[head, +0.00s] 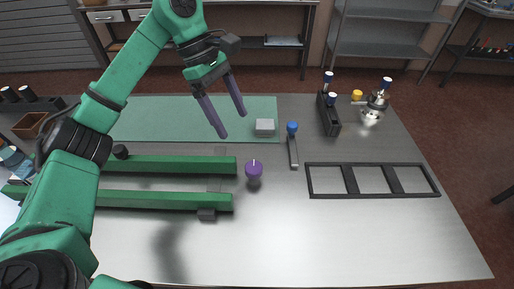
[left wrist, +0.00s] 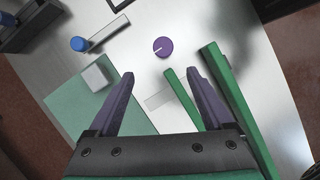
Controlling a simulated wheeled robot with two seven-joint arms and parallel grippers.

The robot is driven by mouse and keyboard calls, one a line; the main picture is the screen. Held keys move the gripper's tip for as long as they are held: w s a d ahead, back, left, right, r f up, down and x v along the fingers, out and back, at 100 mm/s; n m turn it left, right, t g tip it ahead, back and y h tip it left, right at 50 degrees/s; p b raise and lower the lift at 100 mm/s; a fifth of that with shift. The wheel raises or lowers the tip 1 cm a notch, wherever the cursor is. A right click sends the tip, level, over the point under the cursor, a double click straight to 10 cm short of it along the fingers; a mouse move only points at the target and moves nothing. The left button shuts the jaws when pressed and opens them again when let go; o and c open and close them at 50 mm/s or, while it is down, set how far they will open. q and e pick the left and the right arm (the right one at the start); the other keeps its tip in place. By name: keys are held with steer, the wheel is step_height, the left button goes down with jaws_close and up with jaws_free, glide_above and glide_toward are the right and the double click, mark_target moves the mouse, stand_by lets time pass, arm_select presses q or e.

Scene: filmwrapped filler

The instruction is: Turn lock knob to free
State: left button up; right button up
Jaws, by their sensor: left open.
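A round purple knob (head: 254,168) with a white line mark on its top stands on the metal table, just past the right ends of two green rails. In the left wrist view the purple knob (left wrist: 163,47) lies ahead of the fingertips, with its white line visible at a slant. My left gripper (head: 232,125) is open and empty, its purple-grey fingers pointing down above the table, beyond the knob. The left wrist view shows the gripper (left wrist: 160,75) with nothing between its fingers and apart from the knob. My right gripper is out of view.
Green rails (head: 165,164) lie left of the knob. A grey block (head: 265,127) sits on the green mat (head: 160,125). A blue-topped lever (head: 293,150), black frame (head: 350,180), black holder (head: 328,115) and silver pot (head: 372,115) stand right. The front table surface is clear.

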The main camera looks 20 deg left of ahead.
mark_target(254, 167)
arm_select(q)
steer(key=x, duration=0.4)
steer(key=p+x, duration=0.1)
steer(key=x, duration=0.3)
steer(key=s+p+x, duration=0.1)
steer(key=x, duration=0.4)
steer(key=shift+d+r, duration=0.1)
steer(key=shift+d, duration=0.05)
steer(key=shift+d+f, duration=0.1)
steer(key=shift+f, duration=0.1)
jaws_close()
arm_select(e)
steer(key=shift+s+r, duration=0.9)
